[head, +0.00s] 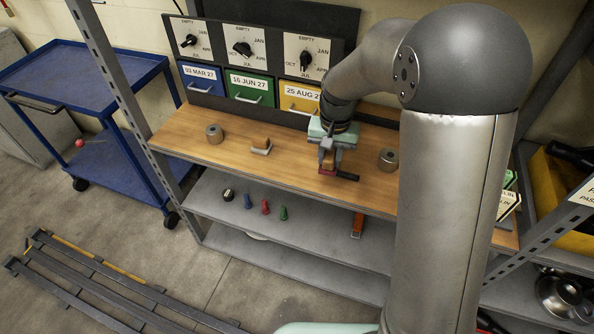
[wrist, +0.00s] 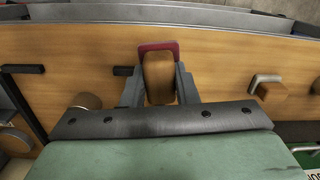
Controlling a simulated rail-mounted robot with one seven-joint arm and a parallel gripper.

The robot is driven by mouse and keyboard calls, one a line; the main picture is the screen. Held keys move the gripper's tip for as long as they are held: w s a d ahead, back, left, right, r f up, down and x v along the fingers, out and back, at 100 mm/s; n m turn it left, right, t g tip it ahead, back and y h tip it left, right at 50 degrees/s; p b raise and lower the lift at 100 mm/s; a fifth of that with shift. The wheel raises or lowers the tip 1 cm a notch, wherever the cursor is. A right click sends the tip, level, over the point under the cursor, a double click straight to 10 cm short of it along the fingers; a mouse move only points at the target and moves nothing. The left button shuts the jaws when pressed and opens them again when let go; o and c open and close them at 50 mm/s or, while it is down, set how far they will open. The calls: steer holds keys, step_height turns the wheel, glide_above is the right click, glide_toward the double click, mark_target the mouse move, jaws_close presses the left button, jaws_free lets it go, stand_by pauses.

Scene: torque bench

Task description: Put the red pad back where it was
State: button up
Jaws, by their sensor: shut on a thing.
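The red pad (wrist: 158,45) shows in the wrist view as a dark red edge round the far end of a wooden block (wrist: 158,78). My gripper (wrist: 160,85) is shut with one grey finger on each side of this block. In the head view my gripper (head: 327,164) points down over the right half of the wooden bench, and a little of the red pad (head: 326,171) shows at its fingertips. I cannot tell whether the pad touches the bench top. A second wooden block with a pale grey pad (head: 261,150) lies to the left, also in the wrist view (wrist: 268,87).
A short dark bar (head: 347,176) is close to my fingers on the right. Metal cylinders stand left (head: 214,134) and right (head: 388,159) on the bench (head: 180,142). Dated drawers (head: 250,88) line its back. Bare wood lies between the left cylinder and the grey-padded block.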

steer(key=s+a+r+m+b, duration=0.25)
steer(key=a+r, duration=0.25)
steer(key=a, duration=0.5)
steer(key=shift+n, duration=0.35)
steer(key=w+f, duration=0.3)
steer(key=w, duration=0.1)
steer(key=w+d+f+p, duration=0.1)
steer(key=w+f, duration=0.2)
steer(key=w, duration=0.1)
steer(key=w+f+p, duration=0.1)
steer(key=w+f, duration=0.2)
steer(key=w, duration=0.1)
steer(key=shift+d+f, duration=0.15)
steer(key=shift+d, duration=0.15)
steer(key=shift+w+f, duration=0.2)
steer(key=shift+w+d+f, duration=0.1)
steer(key=shift+w+f, duration=0.05)
steer(key=shift+f, duration=1.5)
steer(key=shift+f, duration=0.15)
steer(key=o, duration=1)
steer(key=shift+o, duration=0.2)
